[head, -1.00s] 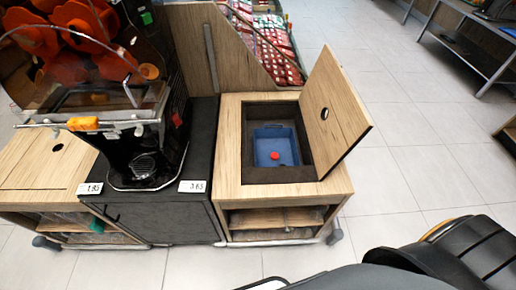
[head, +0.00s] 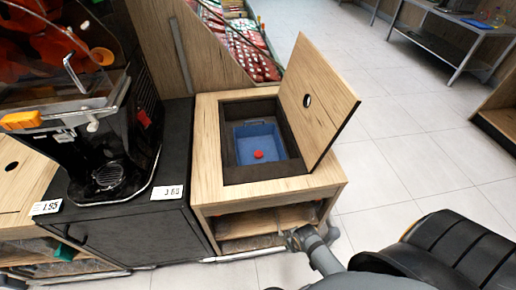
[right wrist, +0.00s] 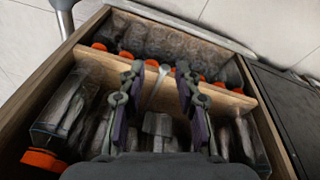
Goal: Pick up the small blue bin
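The small blue bin (head: 256,135) sits in the square dark-lined opening in the top of a wooden cabinet (head: 208,140). A small red round thing (head: 258,155) lies in the bin. My right gripper (head: 298,240) is in front of the cabinet's lower front, below and apart from the bin. In the right wrist view its two fingers (right wrist: 160,78) are spread with nothing held between them. The bin is not visible in that view. My left gripper is not in view.
The cabinet's wooden lid (head: 318,105) stands raised on the opening's right side. A black juicer (head: 108,140) stands on the dark cabinet to the left. The right wrist view shows clear bottles with orange caps (right wrist: 165,45) beside a wooden divider.

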